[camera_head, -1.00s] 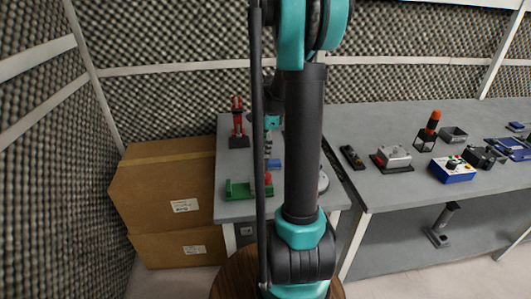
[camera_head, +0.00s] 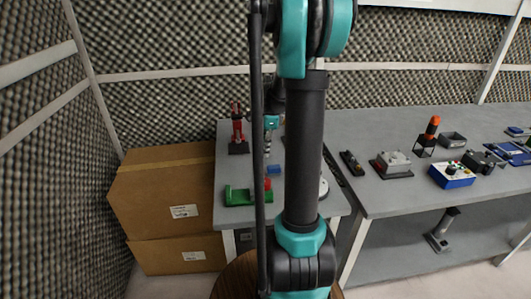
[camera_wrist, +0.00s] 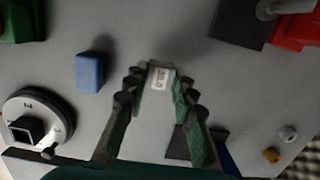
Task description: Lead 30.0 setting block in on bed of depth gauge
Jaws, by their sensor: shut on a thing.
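My gripper (camera_wrist: 157,88) is shut on a small pale block marked 30.0 (camera_wrist: 158,78), held between the fingertips in the wrist view. In the head view my gripper (camera_head: 268,146) is small above the left table, partly hidden by my arm, and the block cannot be made out. A red upright device (camera_head: 237,132) on a dark base stands at the back left of that table. A red part with a dark plate (camera_wrist: 240,22) and a grey cylinder shows at the wrist view's upper right, apart from the block. I cannot tell for certain which device is the depth gauge.
A blue block (camera_wrist: 90,72) stands left of my gripper, with a round white dial (camera_wrist: 36,118) nearer the lower left. A green fixture (camera_head: 238,196) lies at the table front. Small white and orange pieces (camera_wrist: 271,155) lie at lower right. Cardboard boxes (camera_head: 160,190) stand left.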

